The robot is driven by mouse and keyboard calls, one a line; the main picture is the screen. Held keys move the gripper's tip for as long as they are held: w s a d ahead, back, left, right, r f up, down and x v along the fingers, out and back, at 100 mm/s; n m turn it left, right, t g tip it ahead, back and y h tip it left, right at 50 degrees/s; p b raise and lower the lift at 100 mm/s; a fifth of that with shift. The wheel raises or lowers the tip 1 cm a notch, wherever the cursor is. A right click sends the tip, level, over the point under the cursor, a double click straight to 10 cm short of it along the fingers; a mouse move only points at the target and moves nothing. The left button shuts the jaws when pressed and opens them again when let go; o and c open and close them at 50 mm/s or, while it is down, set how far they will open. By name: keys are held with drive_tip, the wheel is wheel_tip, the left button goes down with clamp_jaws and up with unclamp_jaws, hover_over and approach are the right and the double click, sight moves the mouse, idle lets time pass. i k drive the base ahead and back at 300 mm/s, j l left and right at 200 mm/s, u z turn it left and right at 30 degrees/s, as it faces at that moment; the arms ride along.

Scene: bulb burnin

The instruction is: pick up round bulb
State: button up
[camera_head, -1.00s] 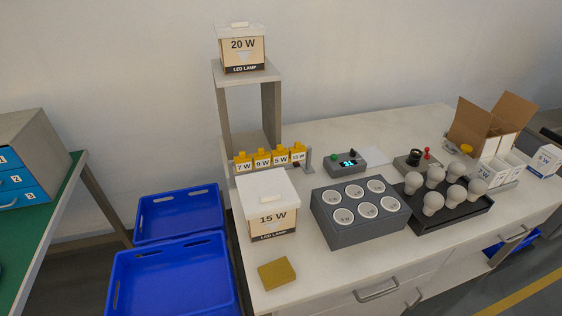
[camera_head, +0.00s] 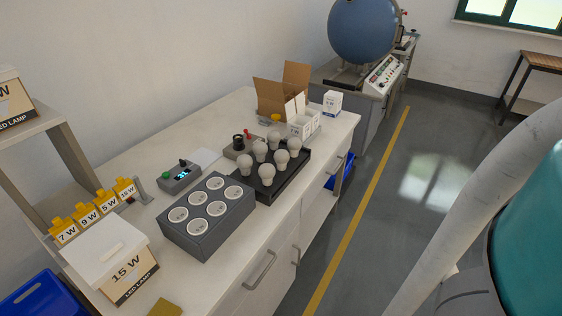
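Several round white bulbs stand upright in a black tray (camera_head: 268,196) on the white workbench. One round bulb (camera_head: 243,166) is at the tray's near left corner, and another round bulb (camera_head: 294,146) is at its right side. A grey block (camera_head: 190,247) with round white sockets stands just left of the tray; its sockets hold no bulbs. My gripper is not in view. A pale curved part at the right looks like my own arm, and its end is out of the picture.
An open cardboard carton (camera_head: 282,94) and a small white box (camera_head: 332,102) stand at the bench's far end. A control box (camera_head: 180,177) and a 15 W lamp box (camera_head: 108,262) stand left. Open floor (camera_head: 350,230) lies right of the bench.

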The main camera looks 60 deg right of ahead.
sight(282, 157)
drive_tip(key=z, duration=1.5)
drive_tip(key=u, duration=0.15)
